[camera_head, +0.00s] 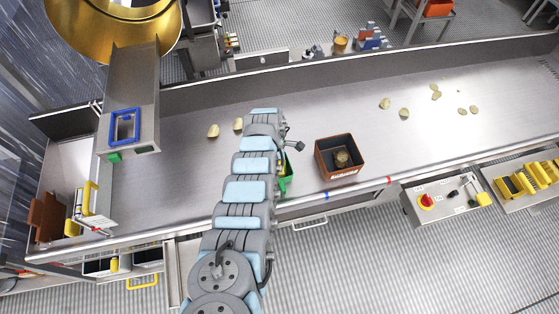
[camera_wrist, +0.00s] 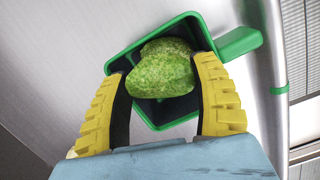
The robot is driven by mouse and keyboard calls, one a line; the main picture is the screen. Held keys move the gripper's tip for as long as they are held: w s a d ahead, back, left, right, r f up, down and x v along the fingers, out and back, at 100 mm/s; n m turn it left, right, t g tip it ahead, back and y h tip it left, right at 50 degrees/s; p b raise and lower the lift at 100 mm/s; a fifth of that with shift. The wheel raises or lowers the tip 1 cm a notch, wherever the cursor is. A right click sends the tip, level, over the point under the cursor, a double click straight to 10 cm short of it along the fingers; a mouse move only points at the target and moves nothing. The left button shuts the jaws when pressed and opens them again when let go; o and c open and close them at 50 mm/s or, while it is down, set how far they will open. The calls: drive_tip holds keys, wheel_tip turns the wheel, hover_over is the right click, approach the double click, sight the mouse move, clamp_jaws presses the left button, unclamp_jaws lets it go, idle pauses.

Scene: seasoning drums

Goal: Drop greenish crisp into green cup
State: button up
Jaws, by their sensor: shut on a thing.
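The greenish crisp (camera_wrist: 160,67) is held between the two yellow fingers of my gripper (camera_wrist: 158,85) in the wrist view. The green cup (camera_wrist: 240,42) is right behind the crisp in that view, its square rim around the crisp and its handle at the upper right. The crisp covers much of the cup's opening; I cannot tell how far above or inside the rim it is. In the head view the green cup (camera_head: 287,178) shows partly beside my arm, near the counter's front edge. My arm hides the gripper and the crisp there.
A brown box (camera_head: 325,160) with something inside stands right of the cup. Pale crisps (camera_head: 213,131) lie left of my arm and several more (camera_head: 404,113) lie to the right on the metal counter. A golden drum (camera_head: 110,35) is at the upper left. The middle counter is mostly clear.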

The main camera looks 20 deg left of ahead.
drive_tip(key=o, duration=0.7)
drive_tip(key=shift+r, duration=0.15)
drive_tip(key=shift+a+r, duration=0.15)
drive_tip(key=shift+r, duration=0.5)
wheel_tip(320, 180, up, 10)
drive_tip(key=a, duration=0.1)
drive_tip(key=shift+s, duration=0.3)
drive_tip(key=shift+r, duration=0.1)
idle(0.4)
